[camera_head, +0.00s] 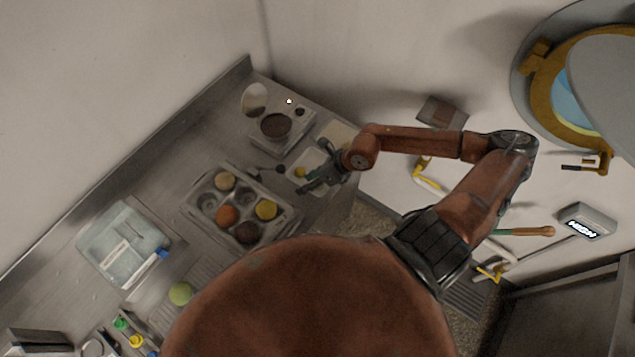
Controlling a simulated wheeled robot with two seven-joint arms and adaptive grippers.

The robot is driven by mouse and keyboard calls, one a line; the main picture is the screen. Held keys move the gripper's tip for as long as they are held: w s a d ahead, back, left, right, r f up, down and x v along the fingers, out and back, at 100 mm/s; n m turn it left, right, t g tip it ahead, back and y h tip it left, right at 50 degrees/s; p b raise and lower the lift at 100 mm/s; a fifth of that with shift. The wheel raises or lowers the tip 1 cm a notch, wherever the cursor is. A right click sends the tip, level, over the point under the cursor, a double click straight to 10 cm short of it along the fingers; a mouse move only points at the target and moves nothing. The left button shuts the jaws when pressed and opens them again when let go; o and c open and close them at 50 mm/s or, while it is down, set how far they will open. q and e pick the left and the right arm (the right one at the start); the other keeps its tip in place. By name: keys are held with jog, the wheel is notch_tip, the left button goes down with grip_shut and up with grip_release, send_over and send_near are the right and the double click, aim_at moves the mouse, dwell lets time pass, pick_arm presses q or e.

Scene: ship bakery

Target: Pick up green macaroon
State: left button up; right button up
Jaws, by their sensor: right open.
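A round light green item (180,293), which looks like the green macaroon, lies on the steel counter (190,130) at the lower left. It stands apart from a muffin-style tray (192,209) that holds a tan, an orange, a yellow and a brown round piece. My right gripper (314,171) is open at the counter's right part, over or beside a pale shallow dish (312,159). A small yellow-green piece (300,172) shows beside its fingers; I cannot tell whether they touch it. The green item is well away from this gripper. My left gripper is out of view.
A scale-like device with a dark round pan (275,125) stands at the back. A clear lidded box (123,245) is at the left. Small coloured-cap items (136,341) lie at the lower left. A wall rises behind the counter. My own rounded body hides the bottom middle.

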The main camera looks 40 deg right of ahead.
jog(key=d+f+h, duration=0.1)
jog(key=d, duration=0.1)
jog(key=d+f+h, duration=0.1)
jog(key=d+f, duration=0.1)
jog(key=d, duration=0.1)
jog(key=d+f+n+g+h, duration=0.1)
jog(key=d, duration=0.1)
jog(key=shift+d+f+p, duration=0.3)
jog(key=shift+f, duration=0.05)
jog(key=p+x, duration=0.1)
jog(key=x, duration=0.3)
jog(key=shift+f, duration=0.15)
jog(key=shift+w+f+p, duration=0.15)
jog(key=shift+f+p, duration=0.15)
jog(key=shift+f, duration=0.2)
jog(key=c, duration=0.5)
jog(key=shift+r, duration=0.1)
jog(key=shift+c, duration=0.2)
